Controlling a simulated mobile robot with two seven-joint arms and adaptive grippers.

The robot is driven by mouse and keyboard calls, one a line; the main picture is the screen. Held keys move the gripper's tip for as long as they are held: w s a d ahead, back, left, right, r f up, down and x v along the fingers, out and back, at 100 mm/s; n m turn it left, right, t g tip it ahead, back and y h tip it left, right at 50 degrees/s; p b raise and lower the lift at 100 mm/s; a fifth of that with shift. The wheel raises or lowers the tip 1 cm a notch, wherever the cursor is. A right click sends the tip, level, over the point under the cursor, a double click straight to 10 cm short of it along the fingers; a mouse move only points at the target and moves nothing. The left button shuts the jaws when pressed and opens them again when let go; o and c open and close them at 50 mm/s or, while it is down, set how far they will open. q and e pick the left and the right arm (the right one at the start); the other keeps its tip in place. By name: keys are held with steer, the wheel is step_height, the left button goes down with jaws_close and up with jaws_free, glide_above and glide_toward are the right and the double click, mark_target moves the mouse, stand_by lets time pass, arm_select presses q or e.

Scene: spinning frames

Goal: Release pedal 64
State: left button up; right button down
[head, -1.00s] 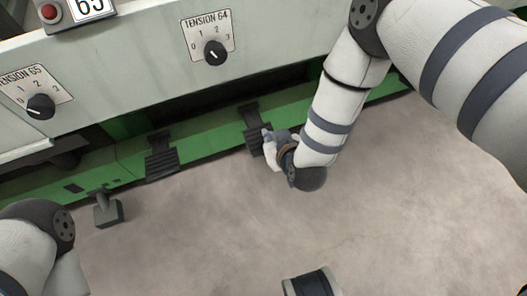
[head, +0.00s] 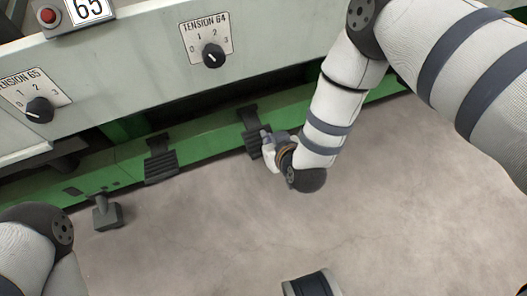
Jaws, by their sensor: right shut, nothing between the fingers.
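A black ribbed pedal (head: 254,140) hangs from the green rail below and a little right of the TENSION 64 dial (head: 213,55). No number shows on the pedal itself. My right gripper (head: 266,138) is shut and empty, with its fingertips at the right edge of this pedal. I cannot tell whether they touch it. A second black ribbed pedal (head: 161,163) is further left on the rail, with nothing on it.
The pale machine front overhangs the green rail (head: 205,137). A TENSION 65 dial (head: 39,109) and a red button (head: 47,15) are at the left. The floor (head: 200,240) in front is mostly clear.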

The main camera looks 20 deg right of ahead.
steer(key=shift+f, duration=0.1)
